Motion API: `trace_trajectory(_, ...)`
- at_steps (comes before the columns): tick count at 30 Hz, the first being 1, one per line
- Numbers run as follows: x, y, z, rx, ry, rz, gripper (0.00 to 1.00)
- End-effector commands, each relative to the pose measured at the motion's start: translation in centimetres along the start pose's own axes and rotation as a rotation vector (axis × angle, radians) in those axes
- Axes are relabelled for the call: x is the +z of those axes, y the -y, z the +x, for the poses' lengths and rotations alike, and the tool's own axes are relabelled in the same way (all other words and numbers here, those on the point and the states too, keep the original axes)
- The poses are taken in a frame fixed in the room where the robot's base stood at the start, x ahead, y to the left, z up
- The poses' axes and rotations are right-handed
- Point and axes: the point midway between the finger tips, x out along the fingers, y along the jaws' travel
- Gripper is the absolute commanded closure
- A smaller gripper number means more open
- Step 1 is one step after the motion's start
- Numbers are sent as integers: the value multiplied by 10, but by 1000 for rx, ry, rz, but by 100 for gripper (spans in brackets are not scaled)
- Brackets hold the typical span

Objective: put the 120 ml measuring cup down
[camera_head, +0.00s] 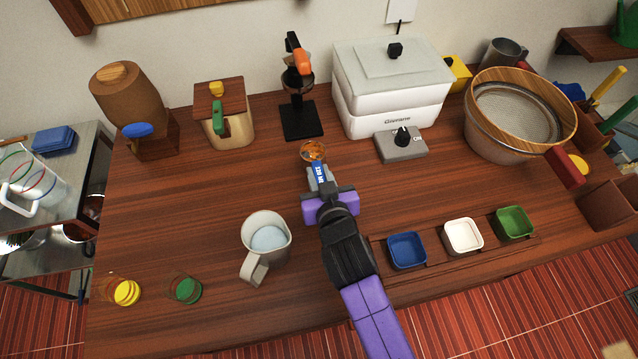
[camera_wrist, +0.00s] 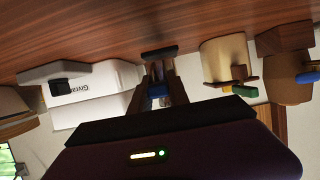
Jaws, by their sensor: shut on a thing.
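The 120 ml measuring cup (camera_head: 313,151) has a clear round bowl with orange-brown contents and a blue handle marked with white print. My gripper (camera_head: 320,182) is shut on the blue handle. The bowl points away from me, toward the back of the counter. In the wrist view the blue handle (camera_wrist: 157,90) shows between the fingers, and the bowl cannot be made out. I cannot tell whether the cup touches the wooden counter (camera_head: 200,190) or is a little above it.
A grey pitcher (camera_head: 265,245) stands front left. Blue, white and green bowls (camera_head: 462,236) sit front right. Left of the cup is clear.

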Motion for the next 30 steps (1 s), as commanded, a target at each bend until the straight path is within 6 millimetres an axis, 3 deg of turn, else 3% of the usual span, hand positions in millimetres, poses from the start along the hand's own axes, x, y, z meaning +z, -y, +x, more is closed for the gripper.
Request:
trace_trajectory(12, 40, 0, 17, 0, 0, 0, 100)
trace_trajectory(25, 47, 0, 19, -1, -2, 1, 100)
trace_trajectory(26, 47, 0, 19, -1, -1, 1, 77)
trace_trajectory(29, 46, 0, 19, -1, -1, 1, 57)
trace_trajectory(30, 46, 0, 19, -1, -1, 1, 57)
